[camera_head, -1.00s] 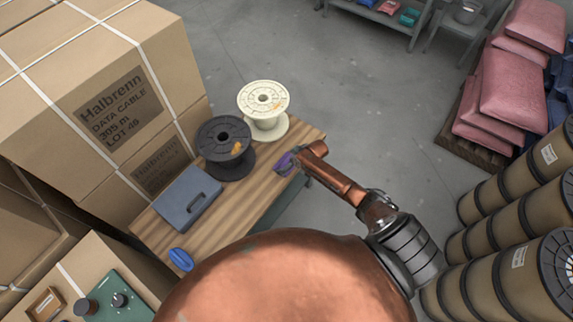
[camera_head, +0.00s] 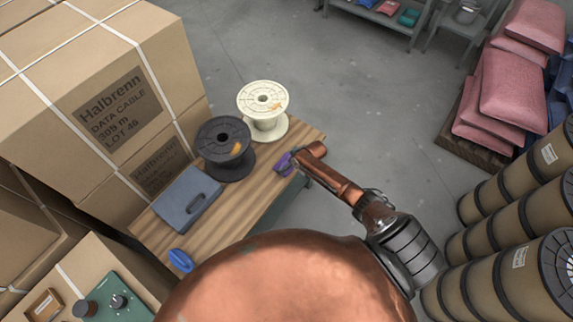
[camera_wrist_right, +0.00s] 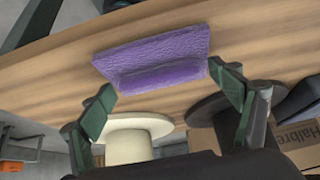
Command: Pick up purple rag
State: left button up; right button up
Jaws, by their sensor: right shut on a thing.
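The purple rag (camera_head: 283,163) is at the right edge of the wooden table, mostly covered by my right gripper (camera_head: 291,161) in the head view. In the right wrist view the rag (camera_wrist_right: 150,52) is a folded, textured purple piece against the wooden top. The fingers of my right gripper (camera_wrist_right: 160,92) are at its two sides and are shut on it. Whether the rag still touches the table is hard to tell. My left gripper is in neither view.
The wooden table (camera_head: 258,200) also holds a black spool (camera_head: 223,163), a cream spool (camera_head: 264,99), a grey-blue case (camera_head: 187,197) and a blue item (camera_head: 180,260). Stacked cartons (camera_head: 60,130) stand close on the left. Open floor (camera_head: 360,110) lies beyond the table.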

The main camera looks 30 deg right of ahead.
jog(key=shift+s, duration=0.1)
jog(key=c, duration=0.4)
jog(key=shift+s+f, duration=0.1)
jog(key=shift+f, duration=0.05)
jog(key=shift+s+f, duration=0.1)
notch_tip(320, 180, up, 3)
jog(key=shift+r+p, duration=0.2)
jog(key=shift+p, duration=0.3)
jog(key=s+a+r+p, duration=0.1)
jog(key=s+a+r, duration=0.1)
jog(key=s+r, duration=0.1)
jog(key=s+a+r+p, duration=0.1)
jog(key=s+a+r, duration=0.2)
jog(key=s, duration=0.1)
jog(key=s+a+r+p, duration=0.1)
jog(key=s+a+r, duration=0.1)
jog(key=s+r, duration=0.2)
jog(key=shift+s+a, duration=0.1)
jog(key=shift+a, duration=0.2)
